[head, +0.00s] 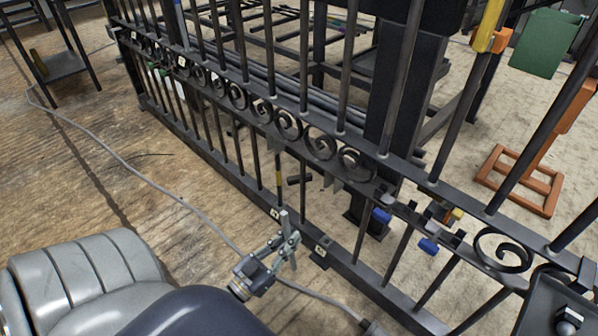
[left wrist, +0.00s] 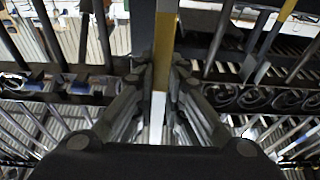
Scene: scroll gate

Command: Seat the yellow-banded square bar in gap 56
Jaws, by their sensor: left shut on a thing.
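A square bar (left wrist: 164,55) with a yellow band stands between the fingers of my left gripper (left wrist: 158,90) in the left wrist view. Its lower part looks pale, and the fingers are shut on it. In the head view my left gripper (head: 284,243) is low at the near side of the gate, close to the bottom rail (head: 240,185). No gap number is readable, so I cannot tell which gap is 56. My right gripper is out of view.
The dark scroll gate (head: 232,95) crosses the view diagonally. Blue pieces (head: 381,215) hang along its middle rail. Another bar with a yellow band (head: 487,28) is at upper right. An orange stand (head: 518,180) is behind the gate. A grey cable (head: 125,158) crosses the wooden floor.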

